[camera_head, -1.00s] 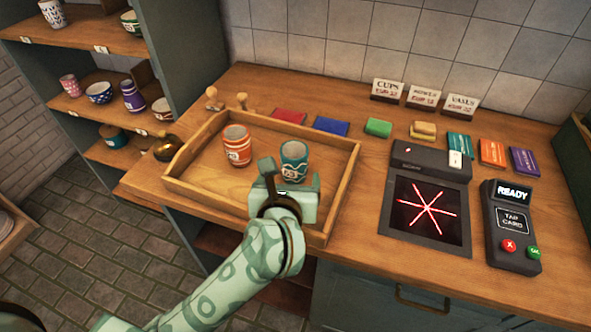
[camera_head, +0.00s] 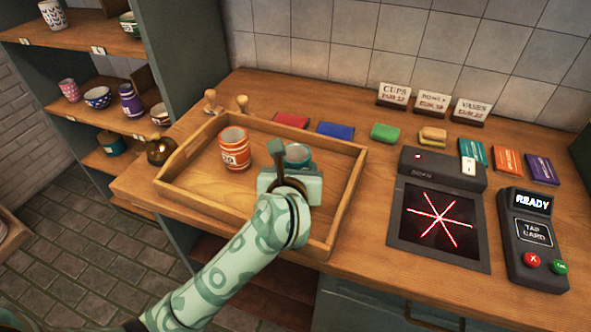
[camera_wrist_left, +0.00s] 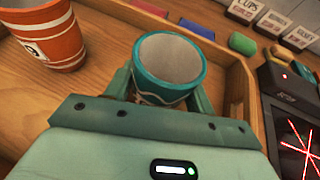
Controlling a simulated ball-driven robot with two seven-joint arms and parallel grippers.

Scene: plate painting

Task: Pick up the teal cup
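The teal cup (camera_head: 298,154) stands upright in the wooden tray (camera_head: 345,190), partly hidden in the head view behind my left gripper (camera_head: 296,166). In the left wrist view the teal cup (camera_wrist_left: 170,65) is between the two fingers of my left gripper (camera_wrist_left: 160,92), its open rim facing up and its lower part hidden by the gripper body. The fingers are spread, one on each side of the cup. I cannot tell whether they touch it. My right gripper is not in view.
An orange striped cup (camera_head: 235,150) stands in the tray to the left. A scanner (camera_head: 437,225) and card reader (camera_head: 532,235) are on the counter to the right. Coloured blocks lie behind the tray, and shelves with pottery (camera_head: 98,97) stand at left.

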